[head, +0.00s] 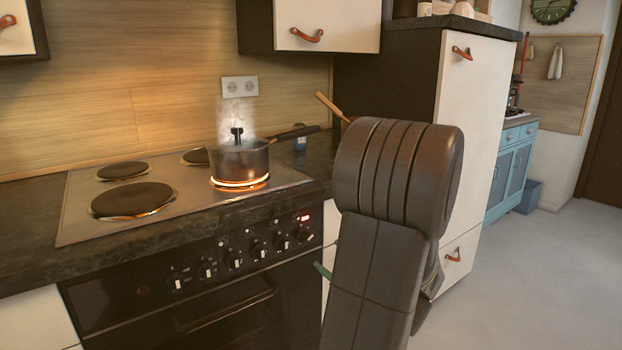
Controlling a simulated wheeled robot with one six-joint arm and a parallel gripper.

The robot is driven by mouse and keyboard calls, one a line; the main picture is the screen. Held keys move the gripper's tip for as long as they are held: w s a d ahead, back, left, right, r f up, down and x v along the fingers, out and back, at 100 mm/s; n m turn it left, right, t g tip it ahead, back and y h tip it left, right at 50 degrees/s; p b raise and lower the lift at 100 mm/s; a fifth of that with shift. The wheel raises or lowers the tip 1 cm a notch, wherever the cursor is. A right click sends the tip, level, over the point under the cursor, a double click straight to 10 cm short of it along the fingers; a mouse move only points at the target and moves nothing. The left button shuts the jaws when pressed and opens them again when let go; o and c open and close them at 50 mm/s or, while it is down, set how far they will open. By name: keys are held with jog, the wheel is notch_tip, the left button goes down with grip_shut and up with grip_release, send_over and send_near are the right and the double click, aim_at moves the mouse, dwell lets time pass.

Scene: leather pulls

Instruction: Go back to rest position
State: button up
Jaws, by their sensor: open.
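My arm stands upright in the right half of the head view, its dark grey links close to the camera and folded over at the top. My gripper does not show; it is out of frame or hidden behind the links. A small green tip (322,270) sticks out to the left of the arm, in front of the counter; I cannot tell what it belongs to. Nothing held can be seen.
A steaming pot (238,162) sits on a glowing burner of the stovetop (200,190), its handle pointing right. The oven front (220,310) is below. A tall white cabinet (470,120) stands behind my arm. Open floor (540,280) lies to the right.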

aim_at(308, 238)
jog(key=b+x, duration=0.1)
jog(key=x, duration=0.8)
jog(key=shift+w+a+f, duration=0.1)
jog(key=shift+w+a, duration=0.05)
jog(key=shift+a, duration=0.05)
jog(key=shift+w+a+r+p, duration=0.1)
jog(key=shift+w+r+p, duration=0.1)
jog(key=shift+r+p, duration=0.15)
jog(key=m+p, duration=0.5)
jog(key=p, duration=0.1)
jog(key=shift+m+p, duration=0.4)
jog(key=m+p, duration=0.5)
jog(key=p, duration=0.1)
jog(key=shift+m, duration=0.4)
jog(key=shift+f+v, duration=0.15)
jog(key=shift+v, duration=1.05)
jog(key=shift+f+v, duration=0.1)
jog(key=shift+v, duration=1.05)
